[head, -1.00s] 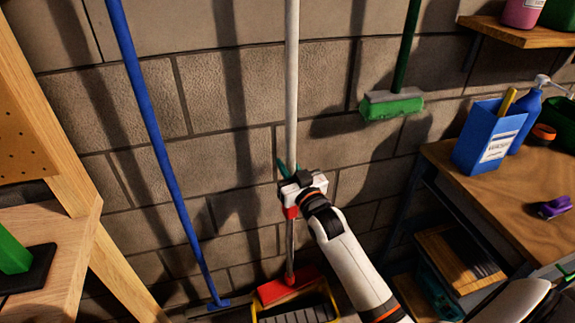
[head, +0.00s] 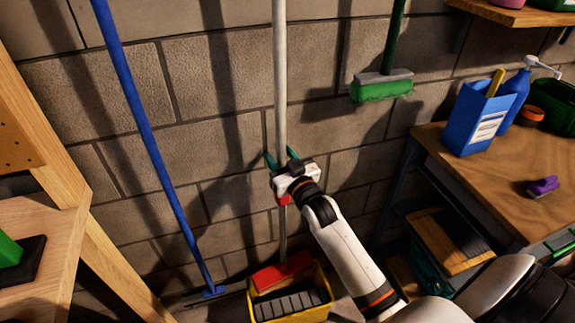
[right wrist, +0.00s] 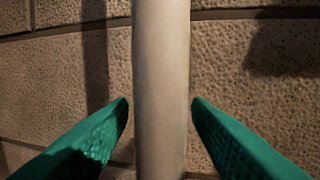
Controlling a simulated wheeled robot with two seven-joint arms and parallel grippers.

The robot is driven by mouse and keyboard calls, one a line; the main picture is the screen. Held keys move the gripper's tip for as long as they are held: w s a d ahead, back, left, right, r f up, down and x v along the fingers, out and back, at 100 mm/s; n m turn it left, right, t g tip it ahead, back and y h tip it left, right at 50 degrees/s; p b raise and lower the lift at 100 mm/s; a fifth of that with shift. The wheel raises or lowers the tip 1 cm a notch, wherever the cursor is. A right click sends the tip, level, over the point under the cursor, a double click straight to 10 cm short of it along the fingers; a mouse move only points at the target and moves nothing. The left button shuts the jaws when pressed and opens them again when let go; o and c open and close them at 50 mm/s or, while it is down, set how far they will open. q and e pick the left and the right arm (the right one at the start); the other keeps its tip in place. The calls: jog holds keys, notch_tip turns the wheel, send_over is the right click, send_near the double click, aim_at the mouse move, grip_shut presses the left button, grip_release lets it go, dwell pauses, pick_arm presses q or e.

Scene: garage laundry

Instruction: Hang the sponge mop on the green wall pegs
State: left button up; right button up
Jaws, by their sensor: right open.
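The sponge mop (head: 280,80) stands nearly upright against the block wall. It has a long pale handle and a red head (head: 283,270) down at the yellow bucket. My right gripper (head: 281,157) is at the lower part of the handle, with its teal fingers spread to either side. In the right wrist view the pale handle (right wrist: 161,50) runs upright between the open fingertips (right wrist: 160,102), with a small gap on each side. The gripper body hides a short stretch of the handle. I cannot make out the green wall pegs. My left gripper is not in view.
A blue-handled tool (head: 150,140) leans left of the mop, and a green broom (head: 382,86) hangs to its right. The yellow bucket (head: 318,310) stands below. A wooden workbench (head: 470,175) is at the right, and a wooden frame (head: 75,230) at the left.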

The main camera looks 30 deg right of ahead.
jog(key=s+f, duration=0.1)
jog(key=s, duration=1)
jog(key=shift+s+a+b, duration=0.15)
jog(key=shift+a+b, duration=0.15)
jog(key=s+a+f+g+p, duration=0.1)
jog(key=s+f+g, duration=0.2)
jog(key=f, duration=0.9)
jog(key=s+a+f+g+y+p, duration=0.1)
jog(key=s+a+f+g, duration=0.15)
jog(key=f, duration=0.95)
jog(key=s+a+f+g+p, duration=0.1)
jog(key=s+f+g, duration=0.3)
jog(key=f, duration=0.7)
jog(key=s+f+n+g, duration=0.1)
jog(key=s+f+g, duration=0.2)
jog(key=s, duration=0.7)
jog(key=s+a+f+n+g+p, duration=0.1)
jog(key=s+f+g, duration=0.1)
jog(key=s+f, duration=0.6)
jog(key=s+a+f+n+g, duration=0.1)
jog(key=s+f+g, duration=0.2)
jog(key=s+f, duration=0.3)
jog(key=s, duration=0.5)
jog(key=shift+s+a+g, duration=0.25)
jog(key=shift+s+g, duration=0.1)
